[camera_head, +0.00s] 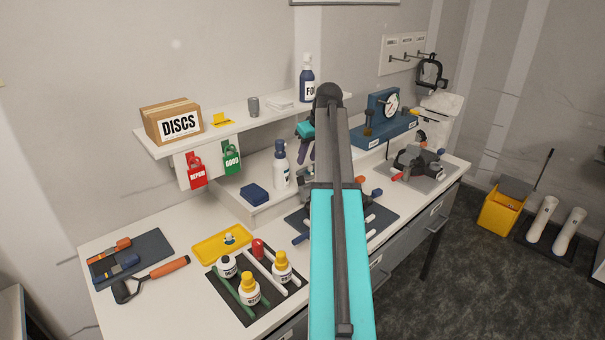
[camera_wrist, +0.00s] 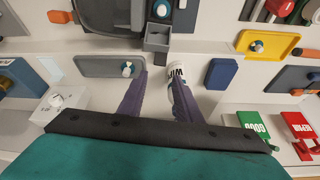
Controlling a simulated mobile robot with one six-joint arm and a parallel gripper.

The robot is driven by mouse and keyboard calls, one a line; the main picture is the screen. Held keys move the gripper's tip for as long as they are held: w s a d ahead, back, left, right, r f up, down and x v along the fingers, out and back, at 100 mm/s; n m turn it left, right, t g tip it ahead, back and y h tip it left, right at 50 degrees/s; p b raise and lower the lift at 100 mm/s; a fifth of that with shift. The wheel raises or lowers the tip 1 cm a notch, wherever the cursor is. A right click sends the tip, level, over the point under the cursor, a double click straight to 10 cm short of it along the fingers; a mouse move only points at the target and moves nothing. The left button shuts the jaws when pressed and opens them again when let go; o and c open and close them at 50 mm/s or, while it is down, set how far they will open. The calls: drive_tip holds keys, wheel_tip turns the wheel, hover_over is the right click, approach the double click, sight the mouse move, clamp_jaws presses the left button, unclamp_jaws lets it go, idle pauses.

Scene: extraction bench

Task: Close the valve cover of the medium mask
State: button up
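A dark mask-like body (camera_wrist: 115,18) sits on the dark mat at the top of the wrist view, with a small grey open box (camera_wrist: 157,38) at its edge and a blue-and-white round part (camera_wrist: 162,8) beside it. I cannot tell its size or its valve cover's state. In the head view my arm hides most of this mat (camera_head: 297,218). My gripper (camera_wrist: 158,82) is open, with its two purple fingers apart and nothing held. It is above the bench, short of the mat; in the head view its fingers (camera_head: 312,150) show partly behind my arm.
The shelf (camera_head: 235,122) carries a DISCS box (camera_head: 178,122).

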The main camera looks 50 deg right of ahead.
sight(300, 177)
drive_tip(key=shift+p+x, duration=1.6)
drive_tip(key=shift+x, duration=3.6)
clamp_jaws()
